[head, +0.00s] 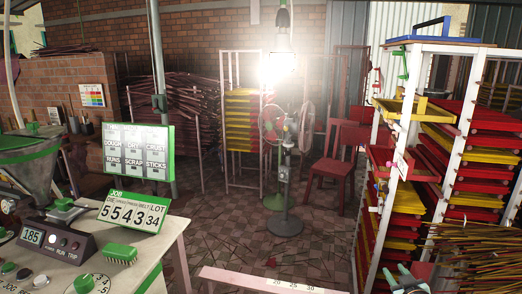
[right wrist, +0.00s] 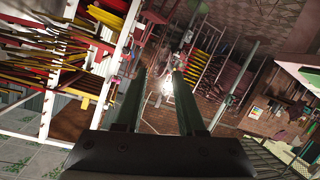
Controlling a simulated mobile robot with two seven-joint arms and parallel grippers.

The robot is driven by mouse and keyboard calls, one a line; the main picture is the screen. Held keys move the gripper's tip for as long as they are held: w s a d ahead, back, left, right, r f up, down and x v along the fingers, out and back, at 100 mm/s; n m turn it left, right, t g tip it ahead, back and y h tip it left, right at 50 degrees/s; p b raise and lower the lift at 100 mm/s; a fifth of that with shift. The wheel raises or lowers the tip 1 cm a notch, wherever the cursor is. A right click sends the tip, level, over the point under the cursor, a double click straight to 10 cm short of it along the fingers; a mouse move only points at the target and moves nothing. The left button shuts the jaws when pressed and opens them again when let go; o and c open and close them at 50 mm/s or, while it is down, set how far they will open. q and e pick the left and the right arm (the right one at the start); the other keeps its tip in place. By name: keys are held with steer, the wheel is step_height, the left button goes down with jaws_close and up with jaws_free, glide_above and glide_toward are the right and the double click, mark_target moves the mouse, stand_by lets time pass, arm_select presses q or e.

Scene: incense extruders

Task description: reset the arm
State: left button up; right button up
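My right gripper (head: 404,278) shows at the bottom edge of the head view, right of centre, in front of the white rack. Only its greenish finger ends show there; the rest is cut off. In the right wrist view its two long fingers (right wrist: 158,76) stand apart with nothing between them, so it is open and empty. That view is tilted, with the room turned on its side. My left gripper is in neither view.
A white rack (head: 462,92) of red and yellow trays stands close at right, with bundled sticks (head: 478,252) before it. A control table (head: 170,232) with a JOB sign (head: 132,212) is at left. A fan (head: 285,170) stands mid-floor.

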steer(key=s+a+f+g+y, duration=0.1)
steer(key=s+a+f+y, duration=0.1)
steer(key=s+a+f, duration=0.6)
steer(key=s+a+f+g+y, duration=0.1)
steer(key=s+a+f+g, duration=0.1)
steer(key=s+a+f, duration=0.6)
steer(key=s+a+f+g, duration=0.1)
steer(key=s+a, duration=0.1)
steer(key=s, duration=0.7)
steer(key=s+a+g+y, duration=0.1)
steer(key=s+a, duration=0.2)
steer(key=s, duration=0.7)
steer(key=shift+f+y, duration=0.3)
steer(key=shift+f, duration=0.05)
